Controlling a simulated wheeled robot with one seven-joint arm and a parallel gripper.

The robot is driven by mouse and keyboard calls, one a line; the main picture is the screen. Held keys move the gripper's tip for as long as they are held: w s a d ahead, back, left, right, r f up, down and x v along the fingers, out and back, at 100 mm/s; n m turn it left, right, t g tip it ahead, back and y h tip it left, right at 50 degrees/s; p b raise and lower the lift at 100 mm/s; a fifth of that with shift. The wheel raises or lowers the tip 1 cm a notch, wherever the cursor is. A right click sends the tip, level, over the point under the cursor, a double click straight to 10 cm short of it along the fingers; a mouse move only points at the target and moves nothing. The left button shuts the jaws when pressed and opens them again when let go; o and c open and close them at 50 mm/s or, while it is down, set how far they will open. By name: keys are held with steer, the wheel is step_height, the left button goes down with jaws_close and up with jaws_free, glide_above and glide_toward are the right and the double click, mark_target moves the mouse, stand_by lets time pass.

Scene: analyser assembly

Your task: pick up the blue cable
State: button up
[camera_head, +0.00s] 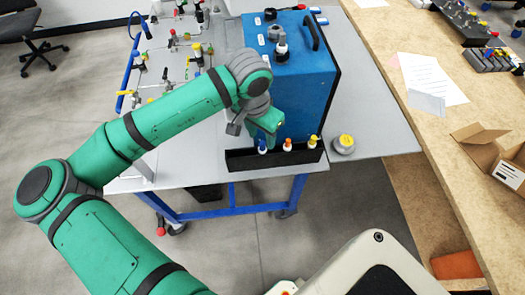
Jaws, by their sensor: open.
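A small blue piece (262,146), which may be an end of the blue cable, stands upright at the left of a black tray (240,160) on the front of the table. An orange-topped piece (287,145) and a yellow-topped piece (312,141) stand to its right. A curved blue line (128,72) also runs along the table's left edge; I cannot tell which is the cable. My gripper (264,134) points down just above the upright blue piece, with its jaws open. The fingertips are small and partly hidden, and I cannot tell whether they touch it.
A large blue analyser box (292,85) with a dark handle stands right behind the tray. A round yellow-topped part (344,144) sits to the tray's right. Fittings with coloured knobs (172,45) fill the table's left. The grey table's right part (375,110) is clear.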

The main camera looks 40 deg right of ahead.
mark_target(262, 143)
steer(key=f, duration=0.4)
steer(key=shift+w+d+f, duration=0.1)
steer(key=shift+w, duration=0.1)
steer(key=shift+s+d+f, duration=0.1)
steer(key=shift+d+f, duration=0.1)
steer(key=shift+f, duration=0.25)
steer(key=c, duration=1.1)
